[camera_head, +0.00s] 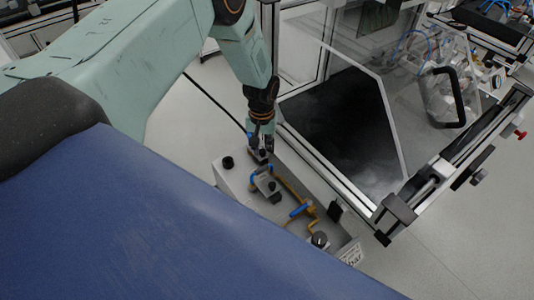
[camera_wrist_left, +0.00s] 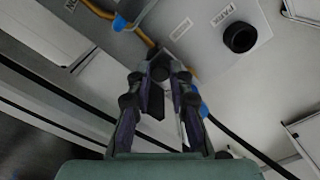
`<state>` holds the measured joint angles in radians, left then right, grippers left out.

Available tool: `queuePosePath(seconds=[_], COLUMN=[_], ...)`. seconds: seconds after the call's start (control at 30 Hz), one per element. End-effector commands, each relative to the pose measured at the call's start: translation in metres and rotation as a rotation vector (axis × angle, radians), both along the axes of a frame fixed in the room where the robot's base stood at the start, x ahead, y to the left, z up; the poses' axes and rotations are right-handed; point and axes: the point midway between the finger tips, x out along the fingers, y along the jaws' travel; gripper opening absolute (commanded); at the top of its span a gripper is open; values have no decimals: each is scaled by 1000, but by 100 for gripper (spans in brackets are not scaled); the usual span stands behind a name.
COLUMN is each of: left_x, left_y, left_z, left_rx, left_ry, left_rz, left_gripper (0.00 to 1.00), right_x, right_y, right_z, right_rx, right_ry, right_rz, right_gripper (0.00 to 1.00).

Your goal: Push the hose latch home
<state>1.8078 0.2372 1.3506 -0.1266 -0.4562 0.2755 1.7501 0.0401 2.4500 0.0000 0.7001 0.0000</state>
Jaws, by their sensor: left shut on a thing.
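My left gripper (camera_head: 261,143) points down at the far-left part of a grey panel box (camera_head: 228,178). In the left wrist view my left gripper (camera_wrist_left: 160,78) has its fingertips closed on a small dark part, the hose latch (camera_wrist_left: 159,72). The fingers hide most of the latch, so I cannot tell how far in it sits. A black hose (camera_head: 213,99) with a blue end runs to the box beside the gripper. The hose (camera_wrist_left: 245,143) and its blue end (camera_wrist_left: 202,108) also show in the left wrist view, right of the fingers. My right gripper is not in view.
The box carries a black knob (camera_head: 228,162), yellow pipes with blue handles (camera_head: 299,210) and a round gauge or knob (camera_head: 320,239). Pale floor (camera_head: 190,130) is free at the left.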

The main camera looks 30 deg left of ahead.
Motion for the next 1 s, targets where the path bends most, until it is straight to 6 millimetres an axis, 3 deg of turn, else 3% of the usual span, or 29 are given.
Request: queuePosePath(seconds=[0.3, 0.33, 0.6, 0.87, 1.0], left_x=[5, 5, 4, 3, 5], left_y=[8, 8, 7, 7, 7], left_z=[1, 1, 1, 1, 11], left_rx=[1, 0, 1, 0, 0], left_ry=[-6, -6, -4, -3, -5], left_rz=[1, 1, 1, 0, 0], left_gripper=[0, 22, 43, 43, 43], right_x=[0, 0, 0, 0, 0], right_y=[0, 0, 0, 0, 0], right_z=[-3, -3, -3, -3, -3], right_rx=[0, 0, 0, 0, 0], right_ry=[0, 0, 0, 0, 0], right_rz=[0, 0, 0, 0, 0], right_gripper=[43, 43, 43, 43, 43])
